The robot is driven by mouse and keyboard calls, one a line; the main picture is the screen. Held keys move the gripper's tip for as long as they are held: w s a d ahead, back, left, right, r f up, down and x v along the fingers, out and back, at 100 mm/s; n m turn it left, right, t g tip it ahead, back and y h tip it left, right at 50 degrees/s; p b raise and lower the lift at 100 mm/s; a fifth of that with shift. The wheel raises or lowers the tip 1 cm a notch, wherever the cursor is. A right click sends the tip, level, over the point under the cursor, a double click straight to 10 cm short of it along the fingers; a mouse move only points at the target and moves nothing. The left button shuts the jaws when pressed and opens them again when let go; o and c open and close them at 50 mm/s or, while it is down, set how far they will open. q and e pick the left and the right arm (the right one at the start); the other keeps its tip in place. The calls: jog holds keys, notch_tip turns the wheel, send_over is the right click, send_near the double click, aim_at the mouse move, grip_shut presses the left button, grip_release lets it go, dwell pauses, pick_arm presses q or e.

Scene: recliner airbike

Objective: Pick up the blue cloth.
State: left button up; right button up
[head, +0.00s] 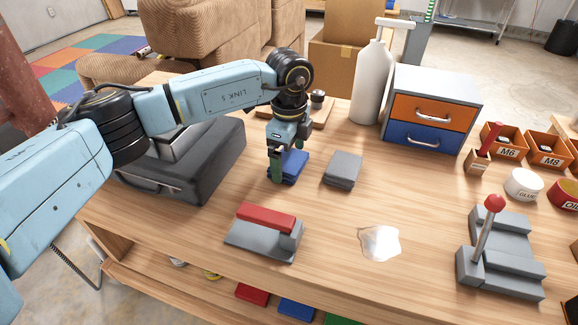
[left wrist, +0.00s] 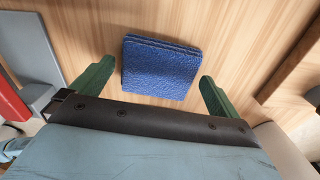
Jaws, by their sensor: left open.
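The blue cloth (head: 292,166) is a folded square lying on the wooden bench, just beyond my left gripper in the head view. It also shows in the left wrist view (left wrist: 160,68), between and ahead of the two green fingertips. My left gripper (head: 276,168) points down at the cloth with its fingers apart and nothing between them. In the left wrist view the open fingers (left wrist: 158,88) stand on either side of the cloth's near edge, with a gap on each side. The gripper hides part of the cloth in the head view. My right gripper is not in view.
A grey folded cloth (head: 343,169) lies to the right of the blue one. A black case (head: 185,165) stands to the left, and a grey tool with a red handle (head: 265,233) lies in front. A clear puddle (head: 380,243) and a white bottle (head: 372,80) are also on the bench.

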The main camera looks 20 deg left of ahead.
pick_arm(q)
jog(key=shift+f, duration=0.15)
jog(key=c, duration=0.8)
